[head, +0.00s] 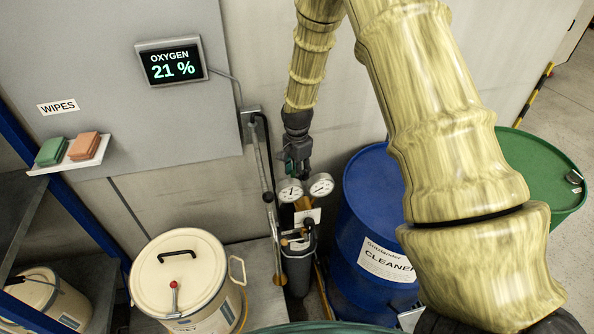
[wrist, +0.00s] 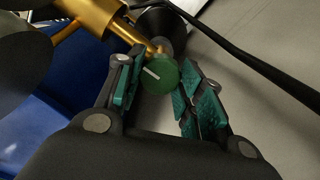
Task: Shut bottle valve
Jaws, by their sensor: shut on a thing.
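The bottle valve is a round green knob (wrist: 159,77) with a white line on its face. It sits at the end of a brass fitting (wrist: 112,20) in the wrist view. My gripper (wrist: 161,84) is shut on the knob, with teal pads on both sides of it. In the head view my gripper (head: 297,165) points down just above two round gauges (head: 290,191). The dark gas bottle (head: 299,272) stands upright below them against the wall. The knob itself is hidden by my gripper in the head view.
A blue drum (head: 362,215) labelled CLEANER stands right of the bottle. A cream lidded bucket (head: 180,262) is at the left. A vertical pipe (head: 262,175) runs close left of my gripper. A display (head: 171,65) reads OXYGEN 21 %. A black hose (wrist: 250,55) crosses the wrist view.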

